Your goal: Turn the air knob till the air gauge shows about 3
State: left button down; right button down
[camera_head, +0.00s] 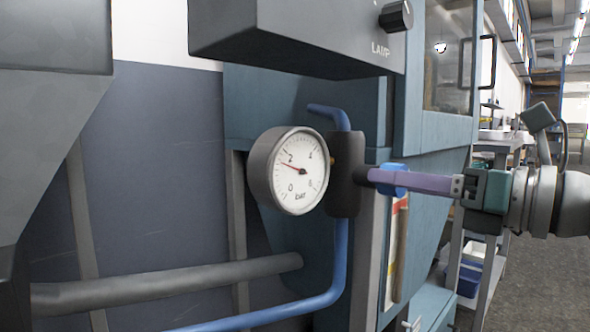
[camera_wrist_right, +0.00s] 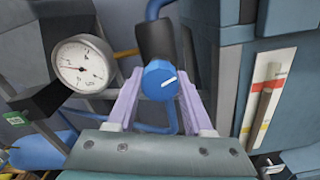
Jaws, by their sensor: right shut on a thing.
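The round air gauge (camera_head: 299,190) has a white dial marked 0, 2, 4 and more, with "bar" on it. Its red needle points left, a little below the 2, at roughly 1.5. The gauge also shows in the wrist view (camera_wrist_right: 82,65), at the left. The blue air knob (camera_head: 394,180) sits to the right of a dark valve body (camera_head: 344,178). My left gripper is not in view.
A blue pipe (camera_head: 341,255) runs down from the valve body and bends left. A grey box with a lamp switch (camera_head: 396,16) overhangs above the gauge. A grey horizontal pipe (camera_head: 170,285) lies below left. Shelves and open floor (camera_head: 535,270) are at the right.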

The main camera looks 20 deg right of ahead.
jog(key=m+p, duration=0.5)
jog(key=m, duration=0.1)
jog(key=shift+r, duration=0.2)
jog(key=m+p, duration=0.2)
jog(key=m, duration=0.1)
jog(key=shift+m, duration=0.4)
jog(key=shift+f+m+p, duration=0.15)
jog(key=shift+m+p, duration=0.8)
jog(key=shift+m, duration=0.45)
jog(key=shift+c, duration=1.5)
grip_release()
jog(key=shift+s, duration=0.1)
